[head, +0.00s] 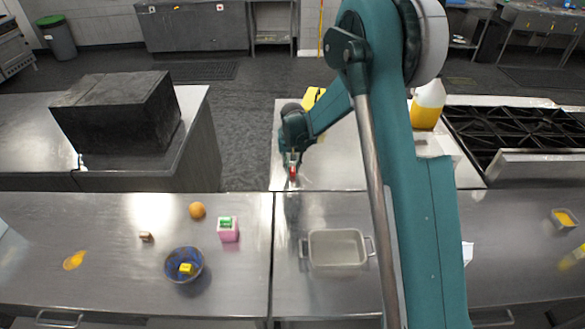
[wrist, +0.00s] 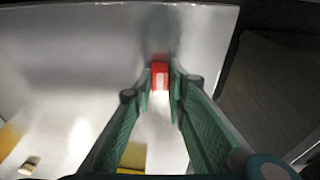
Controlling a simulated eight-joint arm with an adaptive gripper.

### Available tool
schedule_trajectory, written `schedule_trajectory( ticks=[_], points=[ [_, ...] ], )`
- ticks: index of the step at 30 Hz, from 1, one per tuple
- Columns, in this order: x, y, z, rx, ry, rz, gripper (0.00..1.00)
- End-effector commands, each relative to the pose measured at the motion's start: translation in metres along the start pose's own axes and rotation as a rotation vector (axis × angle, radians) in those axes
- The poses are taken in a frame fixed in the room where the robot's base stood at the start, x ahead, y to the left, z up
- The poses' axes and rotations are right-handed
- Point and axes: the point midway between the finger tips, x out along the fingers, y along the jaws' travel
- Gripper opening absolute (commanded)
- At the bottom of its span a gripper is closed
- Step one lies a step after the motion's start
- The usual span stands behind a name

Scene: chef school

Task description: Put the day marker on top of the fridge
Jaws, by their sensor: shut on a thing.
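My gripper (head: 292,160) is shut on a small red block with a white patch, seen between the fingertips in the wrist view (wrist: 160,76); I take it to be the day marker. In the head view the red marker (head: 293,171) shows small below the fingers, over the near edge of the back middle counter. It seems held above the metal surface. No fridge can be made out for certain. A large dark box (head: 118,112) stands on the back left counter.
The front counter holds a metal pan (head: 337,250), a blue bowl (head: 184,265) with a yellow block, a pink box (head: 228,230) and an orange (head: 197,210). A yellow bottle (head: 428,104) stands beside the stove (head: 515,135). A floor gap separates the back counters.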

Motion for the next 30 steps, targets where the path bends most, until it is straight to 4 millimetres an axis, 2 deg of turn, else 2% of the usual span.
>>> schedule_trajectory(
  ticks=[8,9,12,23,30],
  points=[
    [0.0038,0.0000,0.0006,0.000,0.000,0.000,0.07],
    [0.0035,0.0000,0.0006,0.000,0.000,0.000,0.18],
    [0.0028,0.0000,0.0005,0.000,0.000,0.000,0.30],
    [0.0022,0.0000,0.0004,0.000,0.000,0.000,0.30],
    [-0.0050,0.0000,0.0000,0.000,0.000,0.000,0.30]
  ],
)
